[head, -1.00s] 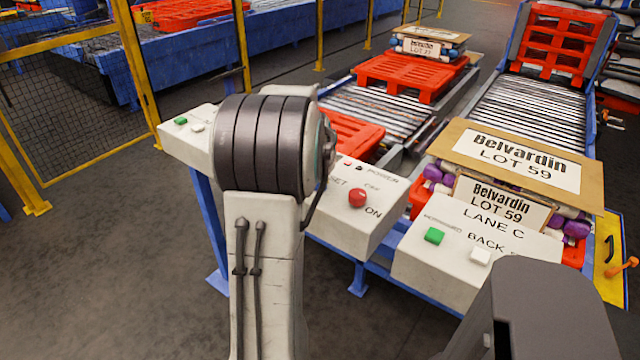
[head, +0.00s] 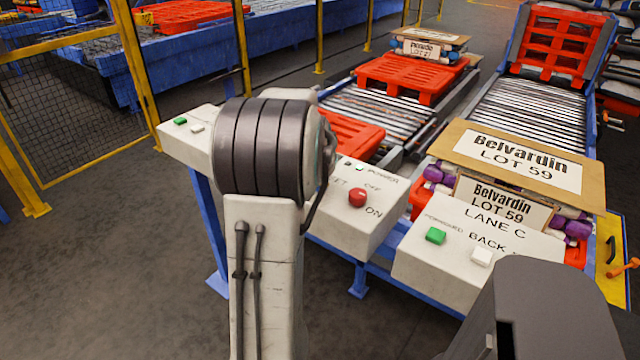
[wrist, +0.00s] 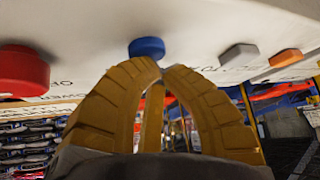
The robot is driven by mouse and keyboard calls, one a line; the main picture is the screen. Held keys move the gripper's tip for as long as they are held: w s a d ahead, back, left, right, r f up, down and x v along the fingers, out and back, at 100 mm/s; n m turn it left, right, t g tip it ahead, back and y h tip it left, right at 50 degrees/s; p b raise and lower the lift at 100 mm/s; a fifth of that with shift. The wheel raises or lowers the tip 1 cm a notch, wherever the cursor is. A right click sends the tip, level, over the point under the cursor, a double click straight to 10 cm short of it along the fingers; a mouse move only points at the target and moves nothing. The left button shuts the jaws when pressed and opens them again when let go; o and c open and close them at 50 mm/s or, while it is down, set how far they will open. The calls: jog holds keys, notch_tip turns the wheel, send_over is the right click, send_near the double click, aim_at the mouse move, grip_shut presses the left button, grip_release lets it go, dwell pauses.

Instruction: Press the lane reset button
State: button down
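A blue button (wrist: 147,47) sits on a pale control panel (wrist: 100,18) in the wrist view. My gripper (wrist: 162,66) is just below it in the picture, its tan ridged fingers curved in with the tips almost together and nothing between them. The tips look very close to the blue button; I cannot tell whether they touch it. In the head view, the middle control box (head: 350,222) shows part of a label reading "SET". My arm hides the box's left part, and the gripper and blue button are not visible there.
On the same panel are a red button (wrist: 22,72), a grey button (wrist: 240,56) and an orange button (wrist: 286,57). The Lane C box (head: 455,272) stands to the right, before stacked sacks. Another button box (head: 190,140) is at left. Open floor (head: 110,260) lies left.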

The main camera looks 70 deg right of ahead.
jog(key=shift+r, duration=0.15)
jog(key=shift+r+p, duration=0.65)
jog(key=shift+r, duration=0.15)
jog(key=shift+r+p, duration=1.85)
jog(key=shift+r, duration=0.65)
